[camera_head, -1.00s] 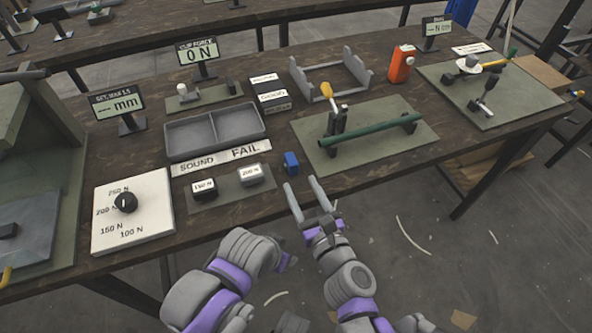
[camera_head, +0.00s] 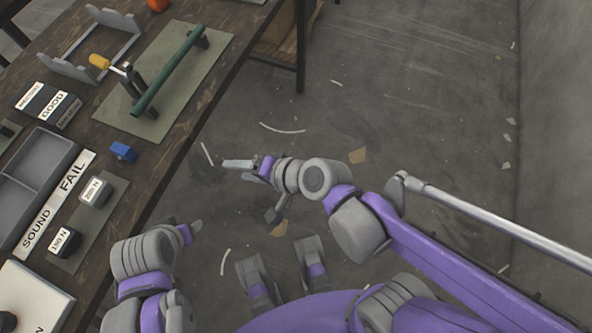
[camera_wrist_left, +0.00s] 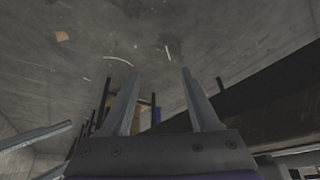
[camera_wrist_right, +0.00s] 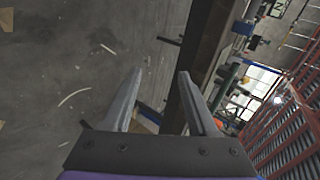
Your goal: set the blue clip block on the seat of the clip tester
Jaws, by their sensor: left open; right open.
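The blue clip block (camera_head: 123,151) sits on the dark table near its front edge, just above the FAIL label in the head view. Only what looks like a corner of the clip tester's green plate (camera_head: 7,132) shows at the left edge; its seat is out of view. My right gripper (camera_head: 238,164) is over the floor, off the table edge and to the right of the block, apart from it. Its fingers are open and empty in the right wrist view (camera_wrist_right: 158,100). My left gripper is open and empty in the left wrist view (camera_wrist_left: 160,100), with the floor beyond.
A grey two-part tray (camera_head: 40,160) and weight blocks marked 200 N (camera_head: 95,191) and 150 N (camera_head: 65,240) lie left of and below the block. A green bar fixture (camera_head: 170,75) stands behind it.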

